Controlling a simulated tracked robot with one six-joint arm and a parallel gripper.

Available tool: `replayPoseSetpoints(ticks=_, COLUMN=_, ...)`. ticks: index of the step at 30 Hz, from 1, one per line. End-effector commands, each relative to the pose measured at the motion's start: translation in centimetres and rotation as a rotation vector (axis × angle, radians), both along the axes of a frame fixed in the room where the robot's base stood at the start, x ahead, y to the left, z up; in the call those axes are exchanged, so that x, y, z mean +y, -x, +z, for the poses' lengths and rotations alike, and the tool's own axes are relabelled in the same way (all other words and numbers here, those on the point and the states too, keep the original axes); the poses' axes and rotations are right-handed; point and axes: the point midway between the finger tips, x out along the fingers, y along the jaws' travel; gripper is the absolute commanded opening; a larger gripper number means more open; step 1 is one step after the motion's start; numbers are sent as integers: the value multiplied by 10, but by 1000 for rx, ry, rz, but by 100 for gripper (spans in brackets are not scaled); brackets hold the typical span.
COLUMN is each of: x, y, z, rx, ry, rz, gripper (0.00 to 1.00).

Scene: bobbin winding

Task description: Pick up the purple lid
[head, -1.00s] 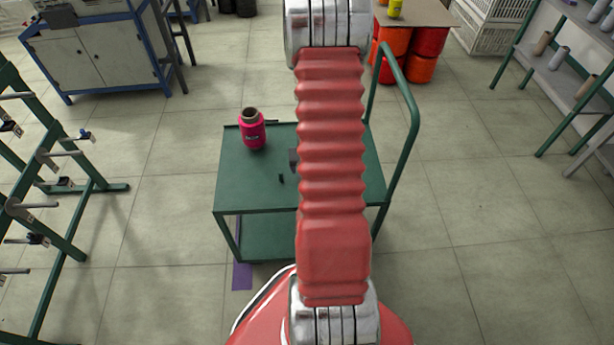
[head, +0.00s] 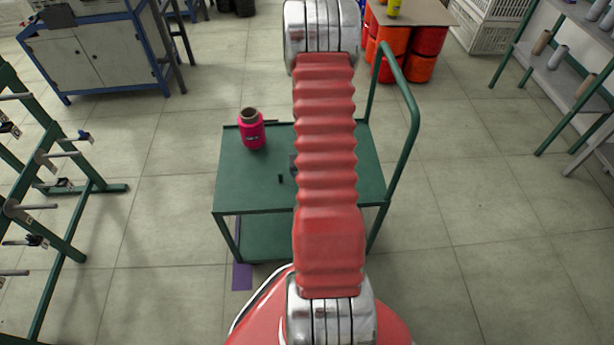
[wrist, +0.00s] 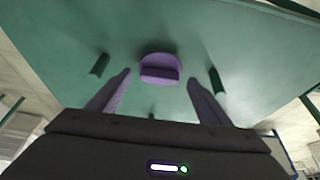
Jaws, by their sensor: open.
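The purple lid (wrist: 161,68) lies on the green cart top (wrist: 250,50) in the wrist view. It is round with a raised bar across it. My gripper (wrist: 160,77) is open, with one finger to each side of the lid and the tips close to its near edge. Nothing is between the fingers' lower parts. I cannot tell the exact height of the fingers over the cart top. In the head view the lid is not visible; my red arm covers the middle of the green cart (head: 245,190).
A pink spool (head: 252,130) stands on the cart's far left. A small dark peg (head: 281,178) is left of my arm. Dark green upright pieces (wrist: 99,65) flank the lid in the wrist view. The cart's handle (head: 400,85) rises on the right. A green rack (head: 70,215) stands left.

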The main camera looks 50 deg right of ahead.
Motion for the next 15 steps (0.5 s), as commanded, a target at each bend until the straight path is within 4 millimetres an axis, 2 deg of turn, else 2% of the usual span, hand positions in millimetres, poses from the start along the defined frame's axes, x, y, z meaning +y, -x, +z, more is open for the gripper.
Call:
replayPoseSetpoints(ticks=4, x=-3, y=1, z=-9, rx=0, ry=-1, rz=-3, gripper=72)
replayPoseSetpoints(ticks=15, x=-4, y=1, z=-10, rx=0, ry=0, rz=-4, gripper=72)
